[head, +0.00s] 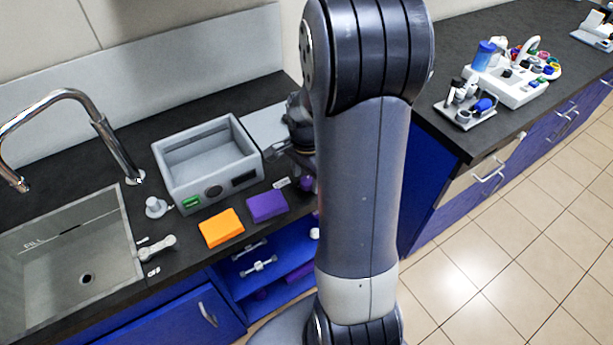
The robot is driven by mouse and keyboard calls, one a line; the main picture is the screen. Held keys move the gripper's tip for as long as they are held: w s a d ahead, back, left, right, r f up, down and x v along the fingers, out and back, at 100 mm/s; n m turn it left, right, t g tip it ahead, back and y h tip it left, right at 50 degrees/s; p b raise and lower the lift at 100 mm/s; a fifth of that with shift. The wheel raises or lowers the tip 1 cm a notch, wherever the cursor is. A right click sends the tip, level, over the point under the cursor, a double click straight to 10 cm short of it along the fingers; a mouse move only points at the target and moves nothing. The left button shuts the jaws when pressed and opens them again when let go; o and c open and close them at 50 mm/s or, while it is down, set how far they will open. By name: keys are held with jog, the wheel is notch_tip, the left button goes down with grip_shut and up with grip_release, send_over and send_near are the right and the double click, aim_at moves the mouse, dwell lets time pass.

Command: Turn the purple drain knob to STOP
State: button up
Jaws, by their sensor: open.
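A small purple piece, which looks like the drain knob (306,184), shows at the counter's front edge, right of a small white label (281,183). My arm covers most of it, so its pointing direction and the STOP mark cannot be read. My gripper (298,163) is partly hidden behind my own arm, just above and behind the purple piece. It is open. I cannot tell whether its fingers touch the knob or are around it.
A grey basin box (207,197) stands left of my gripper, with an orange sponge (221,228) and a purple sponge (267,206) before it. A sink (70,250) with a faucet (108,140) is far left. A right-hand counter (450,135) holds lab items. Tiled floor (500,270) is clear.

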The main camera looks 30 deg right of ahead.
jog(key=shift+f, duration=0.3)
jog(key=shift+c, duration=0.5)
jog(key=c, duration=0.9)
